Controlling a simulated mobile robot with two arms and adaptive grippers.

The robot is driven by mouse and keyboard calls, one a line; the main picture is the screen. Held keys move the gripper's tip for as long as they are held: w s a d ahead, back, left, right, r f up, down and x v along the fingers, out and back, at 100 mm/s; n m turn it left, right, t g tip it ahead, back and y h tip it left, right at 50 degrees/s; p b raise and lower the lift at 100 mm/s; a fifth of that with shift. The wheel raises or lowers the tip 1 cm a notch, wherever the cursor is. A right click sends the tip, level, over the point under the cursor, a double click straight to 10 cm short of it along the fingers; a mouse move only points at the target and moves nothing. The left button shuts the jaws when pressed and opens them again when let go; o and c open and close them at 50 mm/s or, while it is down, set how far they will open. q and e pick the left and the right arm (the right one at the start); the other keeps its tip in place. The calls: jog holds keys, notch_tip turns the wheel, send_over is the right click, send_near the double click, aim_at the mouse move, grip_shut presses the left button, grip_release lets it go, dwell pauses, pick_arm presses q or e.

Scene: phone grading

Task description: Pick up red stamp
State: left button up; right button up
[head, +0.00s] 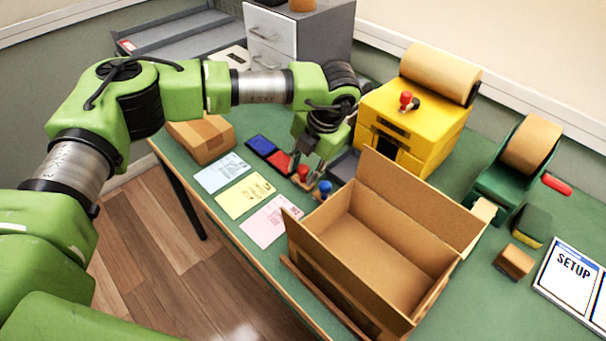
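The red stamp (303,172) stands on the green table, beside the ink pads and behind the open cardboard box. A blue stamp (325,188) stands just in front of it to the right. My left gripper (306,165) points down right over the red stamp. Its fingers look spread, one on each side of the stamp's top; I cannot tell whether they touch it. The lower part of the red stamp is partly hidden. My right gripper is not in view.
The ink pads, blue (261,145) and red (280,160), lie left of the gripper. Coloured paper slips (245,196) lie in front. An open cardboard box (395,245) and a yellow machine (415,130) stand close on the right. A closed carton (202,138) stands left.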

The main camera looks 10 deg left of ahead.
aim_at(304, 166)
pick_arm(q)
jog(key=shift+a+f, duration=0.1)
jog(key=shift+f, duration=0.2)
grip_shut()
jog(key=shift+r, duration=0.1)
jog(key=shift+r, duration=0.3)
notch_tip(304, 166, up, 9)
jog(key=shift+f+b, duration=0.15)
jog(key=shift+b, duration=0.95)
jog(key=shift+r, duration=0.3)
